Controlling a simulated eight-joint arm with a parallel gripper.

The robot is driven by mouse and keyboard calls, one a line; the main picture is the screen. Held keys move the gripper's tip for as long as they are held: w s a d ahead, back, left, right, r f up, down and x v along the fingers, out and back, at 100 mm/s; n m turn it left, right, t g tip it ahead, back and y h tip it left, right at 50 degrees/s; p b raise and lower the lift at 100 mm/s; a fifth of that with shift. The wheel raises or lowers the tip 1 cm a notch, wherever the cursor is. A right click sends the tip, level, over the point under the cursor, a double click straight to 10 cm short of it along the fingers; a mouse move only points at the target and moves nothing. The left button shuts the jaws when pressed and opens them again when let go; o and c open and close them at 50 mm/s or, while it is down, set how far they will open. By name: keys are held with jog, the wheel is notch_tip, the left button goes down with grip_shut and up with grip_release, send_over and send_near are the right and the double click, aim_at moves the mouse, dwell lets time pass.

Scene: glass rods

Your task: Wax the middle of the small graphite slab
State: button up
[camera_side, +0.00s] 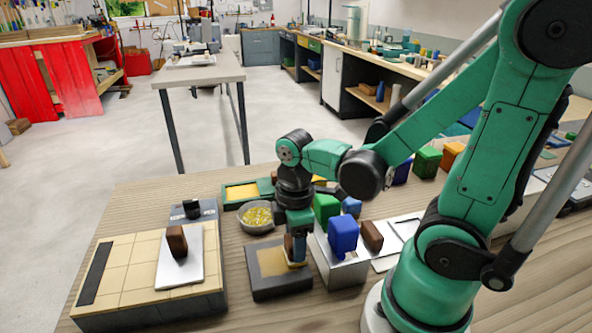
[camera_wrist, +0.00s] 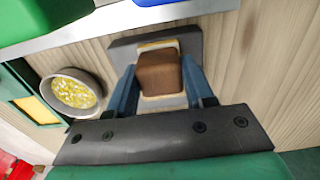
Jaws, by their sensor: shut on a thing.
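A small dark graphite-grey slab (camera_side: 282,291) lies on the bench with a dull brown panel (camera_side: 271,261) in its middle. It also shows in the wrist view (camera_wrist: 193,48), with a yellow strip near its upper side. My gripper (camera_side: 296,255) points down over the right part of this slab. Its blue fingers are shut on a brown block (camera_wrist: 160,72) with a pale cream base. The base is low over the panel or touching it; I cannot tell which. The fingers and block hide part of the panel.
A bowl of yellow bits (camera_side: 257,217) and a green tray with a yellow middle (camera_side: 243,191) stand behind the slab. A metal box (camera_side: 341,271) with green and blue blocks stands close right. A tiled board (camera_side: 130,275) carrying a white plate and brown block lies left.

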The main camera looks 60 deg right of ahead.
jog(key=shift+w+a, duration=1.45)
jog(key=shift+w+a+r, duration=0.2)
jog(key=shift+w+a, duration=0.3)
jog(key=shift+w+a+f, duration=0.15)
jog(key=shift+w+a, duration=0.25)
jog(key=shift+w, duration=0.15)
jog(key=shift+s+d, duration=0.1)
jog(key=shift+d, duration=0.55)
jog(key=shift+s+d, duration=2.1)
jog(key=shift+s, duration=0.05)
jog(key=shift+w+a, duration=1.5)
jog(key=shift+w, duration=0.05)
jog(key=shift+w+a+r, duration=0.2)
jog(key=shift+w+a, duration=0.7)
jog(key=shift+a, duration=0.1)
notch_tip(320, 180, up, 8)
jog(key=shift+f, duration=0.2)
